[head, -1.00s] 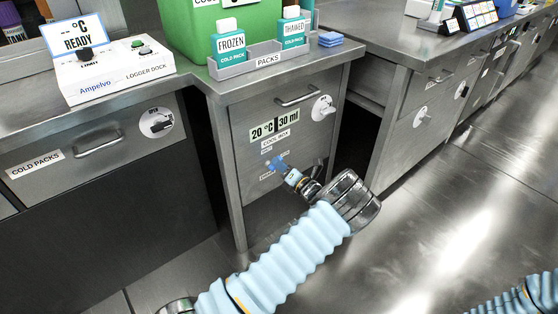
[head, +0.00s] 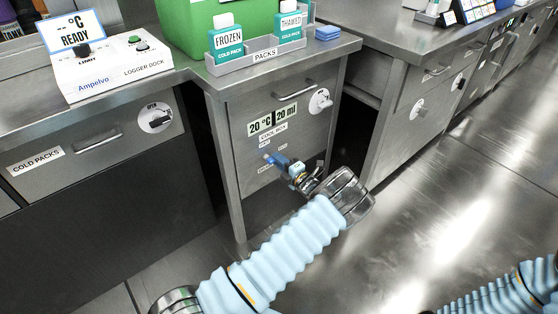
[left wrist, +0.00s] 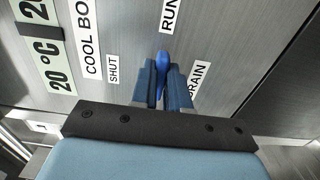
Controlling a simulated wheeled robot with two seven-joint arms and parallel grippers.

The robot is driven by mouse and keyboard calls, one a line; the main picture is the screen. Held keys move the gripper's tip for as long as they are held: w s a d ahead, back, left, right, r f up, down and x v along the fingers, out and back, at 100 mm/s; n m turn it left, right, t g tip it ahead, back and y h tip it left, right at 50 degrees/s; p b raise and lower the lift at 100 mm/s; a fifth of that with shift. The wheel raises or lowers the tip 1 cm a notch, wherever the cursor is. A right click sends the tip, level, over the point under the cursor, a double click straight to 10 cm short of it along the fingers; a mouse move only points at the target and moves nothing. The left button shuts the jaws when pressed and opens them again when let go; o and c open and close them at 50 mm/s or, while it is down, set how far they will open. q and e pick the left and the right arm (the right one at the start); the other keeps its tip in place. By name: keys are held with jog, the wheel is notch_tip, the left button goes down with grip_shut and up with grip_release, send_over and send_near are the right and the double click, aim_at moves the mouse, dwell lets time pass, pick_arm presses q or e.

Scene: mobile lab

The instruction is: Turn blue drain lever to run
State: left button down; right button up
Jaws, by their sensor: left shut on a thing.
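The blue drain lever (head: 272,159) is on the front of the steel cabinet, under the "COOL BOX" label. My left gripper (head: 287,167) is at it, with its fingers shut on the lever. In the left wrist view the lever (left wrist: 162,62) shows as a rounded blue end between the two blue fingers (left wrist: 163,88). A "RUN" label (left wrist: 170,14) lies beyond its end, a "SHUT" label (left wrist: 113,69) to its left, and a "DRAIN" label (left wrist: 198,78) to its right. The lever's pivot is hidden. The display (head: 272,119) reads 20 °C and 20 ml. My right gripper is not seen.
A drawer handle (head: 294,88) and a round dial (head: 320,100) are on the same cabinet. Open floor (head: 440,215) lies to the right.

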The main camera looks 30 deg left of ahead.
pick_arm(q)
jog(key=shift+d+f, duration=0.1)
dwell(0.3)
jog(key=c, duration=1.1)
grip_release()
jog(key=v, duration=1.3)
jog(key=shift+s+d+b, duration=0.15)
jog(key=shift+d+b, duration=0.2)
jog(key=shift+b, duration=0.05)
